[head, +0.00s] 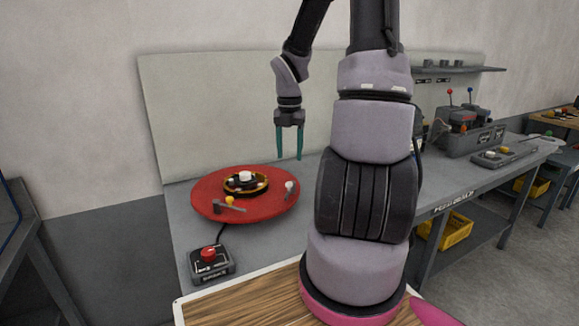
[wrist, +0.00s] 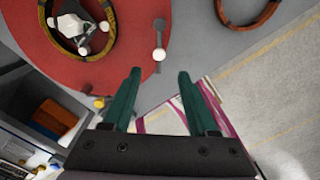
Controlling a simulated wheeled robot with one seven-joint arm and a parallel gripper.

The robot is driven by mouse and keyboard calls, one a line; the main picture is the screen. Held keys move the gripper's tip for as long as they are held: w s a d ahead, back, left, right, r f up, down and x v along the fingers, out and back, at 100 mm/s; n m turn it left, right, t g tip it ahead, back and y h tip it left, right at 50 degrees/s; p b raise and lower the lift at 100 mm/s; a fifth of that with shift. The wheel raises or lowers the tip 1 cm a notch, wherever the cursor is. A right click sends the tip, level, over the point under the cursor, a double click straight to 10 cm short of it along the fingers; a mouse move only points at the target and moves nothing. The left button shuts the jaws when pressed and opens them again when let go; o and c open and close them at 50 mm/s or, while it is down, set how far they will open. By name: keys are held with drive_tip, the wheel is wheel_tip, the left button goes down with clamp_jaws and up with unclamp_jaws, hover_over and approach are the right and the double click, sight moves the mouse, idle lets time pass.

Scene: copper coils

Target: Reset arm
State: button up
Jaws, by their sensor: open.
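My gripper (head: 289,157) hangs from my raised arm with its two green fingers pointing down. It is open and empty, above and to the right of the red turntable (head: 215,205). In the wrist view the fingertips (wrist: 159,74) are apart with nothing between them. A dark and yellow ring (head: 263,187) sits around the white-topped hub (head: 246,176) of the turntable. It also shows at the upper left in the wrist view (wrist: 111,18). My arm covers part of the bench in the head view.
A control box with a red button (head: 208,254) stands on the grey bench before the turntable. A second, copper-brown ring (wrist: 262,17) lies on grey in the wrist view. Machines with levers (head: 470,138) stand farther right. The air around my gripper is clear.

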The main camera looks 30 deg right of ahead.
drive_tip(key=shift+r, duration=0.8)
drive_tip(key=s+a+r+m+t, duration=0.2)
drive_tip(key=s+a+r+m, duration=0.2)
drive_tip(key=r+m, duration=0.3)
drive_tip(key=s+a+r+m+t+y, duration=0.1)
drive_tip(key=s+a+r+m, duration=0.3)
drive_tip(key=m, duration=1)
drive_tip(key=s+a+r+m+t+y, duration=0.1)
drive_tip(key=s+a+r+m+t, duration=0.3)
drive_tip(key=s+r+m, duration=0.3)
wheel_tip(320, 180, up, 3)
drive_tip(key=m, duration=0.3)
drive_tip(key=shift+s+a+r, duration=0.15)
drive_tip(key=shift+a, duration=0.25)
